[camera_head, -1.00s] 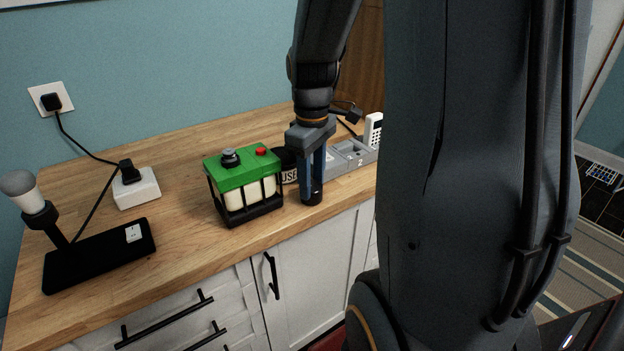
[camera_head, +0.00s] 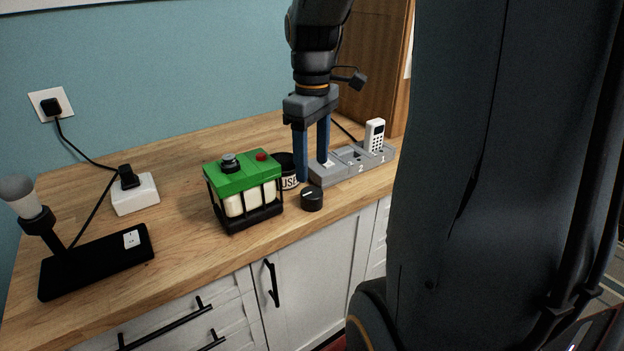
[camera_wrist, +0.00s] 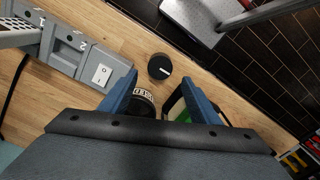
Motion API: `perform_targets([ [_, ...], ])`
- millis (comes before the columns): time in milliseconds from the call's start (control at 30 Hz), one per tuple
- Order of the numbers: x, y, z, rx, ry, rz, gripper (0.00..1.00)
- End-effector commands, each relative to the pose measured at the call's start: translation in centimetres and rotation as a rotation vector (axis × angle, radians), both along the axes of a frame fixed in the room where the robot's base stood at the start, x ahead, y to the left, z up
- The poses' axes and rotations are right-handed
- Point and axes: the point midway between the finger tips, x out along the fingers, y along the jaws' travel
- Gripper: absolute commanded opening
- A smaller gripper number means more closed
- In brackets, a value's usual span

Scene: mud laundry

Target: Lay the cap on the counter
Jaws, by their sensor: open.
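The cap, a small black round knob-like piece with a white mark on top (camera_head: 312,198), lies on the wooden counter (camera_head: 180,222) near its front edge. In the wrist view the cap (camera_wrist: 160,67) sits beyond the fingertips, between their lines. My gripper (camera_head: 315,172) is open and empty, its blue fingers pointing down behind the cap and apart from it. A dark canister with a pale label (camera_head: 289,180) stands just left of my fingers, partly hidden behind the green-topped caged box (camera_head: 242,190).
A grey numbered dock (camera_head: 345,168) with a white handset (camera_head: 375,135) stands close on the right. On the left are a white socket box (camera_head: 135,195) and a black lamp base (camera_head: 95,262). Bare counter lies between them and the green-topped box.

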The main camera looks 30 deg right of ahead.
Motion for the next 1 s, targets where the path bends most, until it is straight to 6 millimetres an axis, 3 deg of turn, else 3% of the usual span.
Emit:
perform_targets([
  [100, 0.1, 0.0, 2.2, -0.001, -0.004, 0.000, 0.56],
  [333, 0.0, 0.0, 4.6, 0.000, -0.001, 0.000, 0.56],
  [1000, 0.0, 0.0, 5.0, 0.000, 0.001, 0.000, 0.56],
])
